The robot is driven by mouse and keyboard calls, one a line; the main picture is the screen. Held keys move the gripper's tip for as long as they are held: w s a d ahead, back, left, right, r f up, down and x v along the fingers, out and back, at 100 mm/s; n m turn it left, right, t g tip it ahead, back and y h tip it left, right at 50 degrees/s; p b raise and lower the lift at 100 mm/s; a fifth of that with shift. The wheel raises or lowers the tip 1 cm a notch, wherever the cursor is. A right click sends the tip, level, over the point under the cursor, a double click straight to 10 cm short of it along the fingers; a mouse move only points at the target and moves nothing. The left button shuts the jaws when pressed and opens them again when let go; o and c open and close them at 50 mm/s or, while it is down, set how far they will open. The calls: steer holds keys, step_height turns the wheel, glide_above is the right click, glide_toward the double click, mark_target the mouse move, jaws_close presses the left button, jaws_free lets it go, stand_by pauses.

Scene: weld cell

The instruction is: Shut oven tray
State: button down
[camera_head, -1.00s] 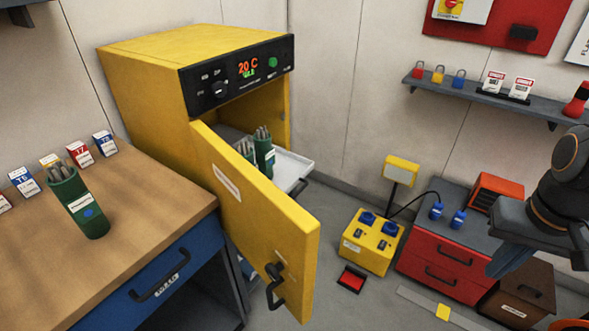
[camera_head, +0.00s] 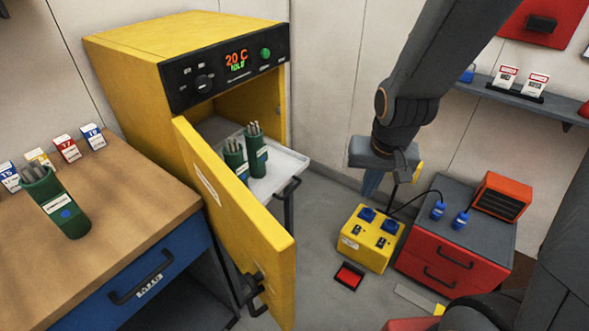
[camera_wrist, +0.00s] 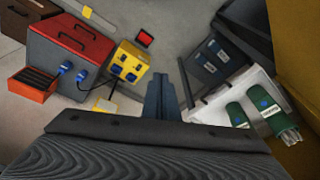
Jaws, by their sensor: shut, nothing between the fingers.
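The yellow oven (camera_head: 150,60) stands at the left with its door (camera_head: 235,215) open. Its white tray (camera_head: 285,165) is pulled out past the oven's front and has a dark handle (camera_head: 288,185) at its front end. Two green canisters of rods (camera_head: 256,155) stand on the tray. My gripper (camera_head: 371,183) is shut and empty, pointing down to the right of the tray and apart from it. In the wrist view the shut fingers (camera_wrist: 161,98) are beside the tray (camera_wrist: 215,104), with the canisters (camera_wrist: 268,110) to their right.
A wooden-topped bench (camera_head: 130,190) with another green canister (camera_head: 57,205) is at the left. A yellow power box (camera_head: 368,240) and a red drawer cabinet (camera_head: 440,265) stand at the right. A wall shelf (camera_head: 525,100) is behind. Grey floor lies open between tray and box.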

steer(key=w+a+f+m+t+p, duration=0.1)
steer(key=w+a+f, duration=0.3)
steer(key=w, duration=0.3)
steer(key=w+a+f+m+t+y+p, duration=0.1)
steer(key=w+a+f+m+t+p, duration=0.1)
steer(key=w+a+f, duration=0.2)
steer(key=w+a+f+m+t+p, duration=0.1)
steer(key=w+a+f, duration=0.4)
steer(key=w, duration=0.6)
steer(key=shift+f+y+p, duration=0.4)
steer(key=shift+f+p, duration=0.25)
steer(key=shift+f, duration=0.25)
steer(key=shift+w+m, duration=0.1)
steer(key=shift+m, duration=0.2)
